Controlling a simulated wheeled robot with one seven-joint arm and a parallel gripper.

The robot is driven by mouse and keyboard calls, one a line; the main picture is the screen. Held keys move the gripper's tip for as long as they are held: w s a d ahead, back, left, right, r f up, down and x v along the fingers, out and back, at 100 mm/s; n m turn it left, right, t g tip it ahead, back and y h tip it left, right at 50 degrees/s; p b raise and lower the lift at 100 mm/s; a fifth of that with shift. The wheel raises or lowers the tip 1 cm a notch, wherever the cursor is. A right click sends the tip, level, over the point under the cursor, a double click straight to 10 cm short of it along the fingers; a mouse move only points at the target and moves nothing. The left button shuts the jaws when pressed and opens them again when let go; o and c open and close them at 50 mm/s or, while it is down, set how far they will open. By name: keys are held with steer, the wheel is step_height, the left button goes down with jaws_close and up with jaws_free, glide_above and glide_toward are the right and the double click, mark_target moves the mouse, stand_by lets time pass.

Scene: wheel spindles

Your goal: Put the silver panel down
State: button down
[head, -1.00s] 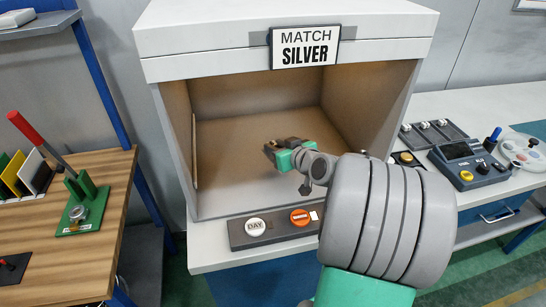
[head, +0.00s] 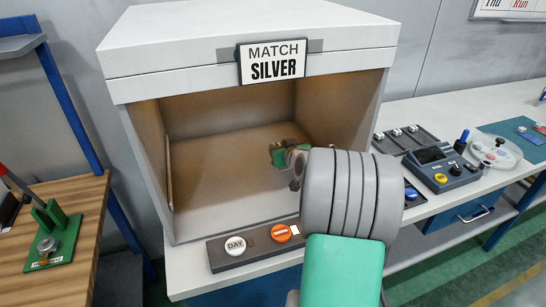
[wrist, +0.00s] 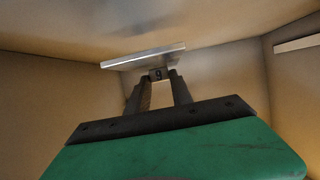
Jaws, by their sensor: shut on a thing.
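The silver panel (wrist: 143,56) shows in the wrist view as a thin, pale metallic strip seen nearly edge-on, beyond my fingertips. My gripper (wrist: 160,84) is shut on the panel's small dark block, which bears a digit that looks like a 9. In the head view my gripper (head: 277,152) is inside the booth (head: 215,195), right of its middle and in front of its back wall. The panel cannot be made out there. Whether it touches a booth surface cannot be told.
A "MATCH SILVER" sign (head: 273,62) hangs over the opening. A button strip (head: 253,246) lies along the front edge. A thin pale strip (head: 169,175) stands by the booth's left wall. The booth floor left of my gripper is clear.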

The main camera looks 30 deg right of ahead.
steer(key=f, duration=0.1)
steer(key=w+f, duration=0.1)
steer(key=f, duration=0.1)
steer(key=a+f+p, duration=0.1)
steer(key=shift+w+f, duration=0.35)
steer(key=shift+f, duration=0.35)
steer(key=c, duration=1.1)
jaws_free()
steer(key=shift+c, duration=0.2)
steer(key=shift+s+r, duration=0.15)
steer(key=shift+r, duration=0.05)
steer(key=b+v, duration=0.1)
steer(key=v, duration=1)
steer(key=shift+s+a, duration=0.1)
steer(key=shift+s, duration=0.3)
steer(key=shift+r, duration=0.1)
